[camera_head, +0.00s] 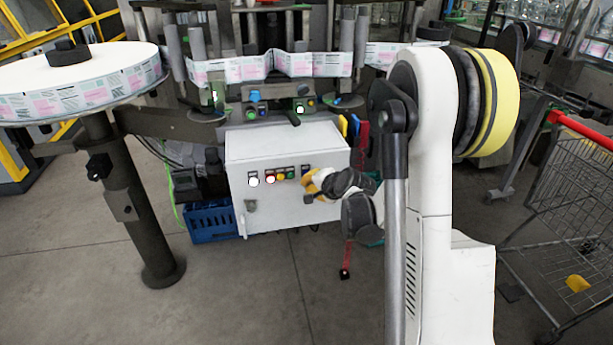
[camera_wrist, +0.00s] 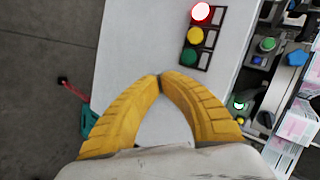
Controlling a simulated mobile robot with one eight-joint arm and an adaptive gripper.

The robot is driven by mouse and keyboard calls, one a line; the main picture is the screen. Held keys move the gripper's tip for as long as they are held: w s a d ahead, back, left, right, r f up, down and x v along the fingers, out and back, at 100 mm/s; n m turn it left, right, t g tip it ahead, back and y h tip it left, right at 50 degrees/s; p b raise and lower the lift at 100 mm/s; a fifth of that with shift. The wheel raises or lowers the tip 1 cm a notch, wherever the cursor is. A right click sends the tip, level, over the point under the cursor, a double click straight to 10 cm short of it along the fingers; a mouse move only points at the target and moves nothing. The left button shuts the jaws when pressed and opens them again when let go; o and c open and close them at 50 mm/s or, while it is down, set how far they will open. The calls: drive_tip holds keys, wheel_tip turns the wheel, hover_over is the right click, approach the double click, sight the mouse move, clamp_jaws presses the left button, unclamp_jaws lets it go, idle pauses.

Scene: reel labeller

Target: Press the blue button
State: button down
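A white control box (camera_head: 285,150) carries a row of buttons on its front face. My gripper (camera_head: 309,186) has yellow fingers and is just in front of that end. In the wrist view my gripper (camera_wrist: 160,76) is shut and empty, its fingertips meeting over the box face (camera_wrist: 135,40). The red button (camera_wrist: 201,12), yellow button (camera_wrist: 195,35) and green button (camera_wrist: 188,56) show beyond the tips.
Above the box, a labeller panel has a separate light-blue knob (camera_head: 254,96) and green buttons (camera_head: 299,107). A label reel (camera_head: 80,85) on a post stands left. A blue crate (camera_head: 212,222) is beside the box. A shopping cart (camera_head: 570,220) stands right.

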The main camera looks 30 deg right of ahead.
drive_tip(key=shift+w, duration=0.1)
drive_tip(key=shift+w+d, duration=0.1)
drive_tip(key=shift+w, duration=0.2)
drive_tip(key=shift+w+d, duration=0.15)
drive_tip(key=shift+w, duration=0.35)
idle(0.8)
drive_tip(key=shift+s, duration=0.2)
drive_tip(key=shift+s+a, duration=0.25)
drive_tip(key=shift+s, duration=0.45)
drive_tip(key=shift+s, duration=0.1)
drive_tip(key=s, duration=0.2)
drive_tip(key=s+a, duration=0.1)
drive_tip(key=s, duration=0.1)
drive_tip(key=shift+s+a, duration=0.2)
drive_tip(key=shift+s, duration=0.1)
idle(0.8)
